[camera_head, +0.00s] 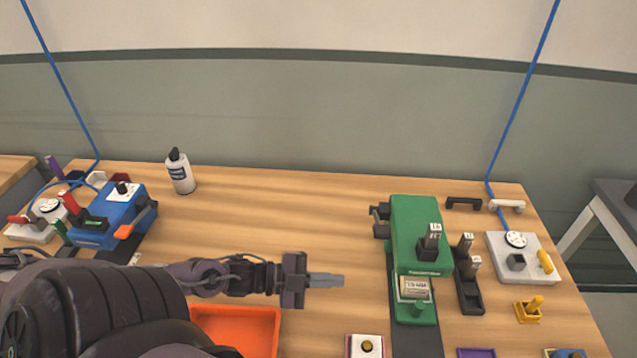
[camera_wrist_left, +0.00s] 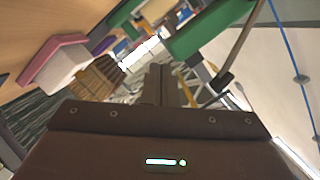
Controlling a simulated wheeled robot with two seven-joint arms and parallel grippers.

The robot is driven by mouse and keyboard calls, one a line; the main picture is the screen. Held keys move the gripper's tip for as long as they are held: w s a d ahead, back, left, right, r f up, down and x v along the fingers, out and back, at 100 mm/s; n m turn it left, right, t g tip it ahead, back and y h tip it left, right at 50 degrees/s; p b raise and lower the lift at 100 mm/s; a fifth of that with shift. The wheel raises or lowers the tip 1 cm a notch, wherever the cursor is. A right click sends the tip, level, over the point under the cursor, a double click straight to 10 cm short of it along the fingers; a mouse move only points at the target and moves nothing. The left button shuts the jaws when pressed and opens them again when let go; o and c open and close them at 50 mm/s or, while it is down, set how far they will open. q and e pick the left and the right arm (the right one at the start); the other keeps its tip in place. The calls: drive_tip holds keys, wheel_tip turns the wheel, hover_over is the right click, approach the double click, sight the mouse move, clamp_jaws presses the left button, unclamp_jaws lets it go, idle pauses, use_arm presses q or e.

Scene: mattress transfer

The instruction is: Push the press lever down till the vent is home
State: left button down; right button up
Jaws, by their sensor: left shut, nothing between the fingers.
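My left gripper (camera_head: 326,281) is shut and empty, held over the middle of the table, left of the green machine (camera_head: 418,225). Its closed fingers also show in the wrist view (camera_wrist_left: 162,85). The green machine has a black grip at its left side and a small labelled window in front. The blue machine (camera_head: 108,217) at the left has a dark lever with an orange end (camera_head: 125,231) on its right side. I cannot tell for certain which part is the press lever, and I cannot make out the vent. My gripper is apart from both machines.
An orange tray (camera_head: 262,312) lies partly behind my left arm. A white bottle (camera_head: 181,172) stands at the back. A dark rack (camera_head: 468,290) and a grey plate with a gauge and yellow lever (camera_head: 524,265) are at the right. The back middle of the table is clear.

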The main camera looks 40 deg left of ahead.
use_arm(q)
drive_tip(key=v, duration=0.2)
drive_tip(key=shift+s+a, duration=0.2)
use_arm(e)
drive_tip(key=shift+s+a+r, duration=0.1)
drive_tip(key=shift+s, duration=0.85)
use_arm(q)
drive_tip(key=shift+r, duration=0.1)
use_arm(e)
drive_tip(key=shift+w+d, duration=0.2)
drive_tip(key=shift+d, duration=0.05)
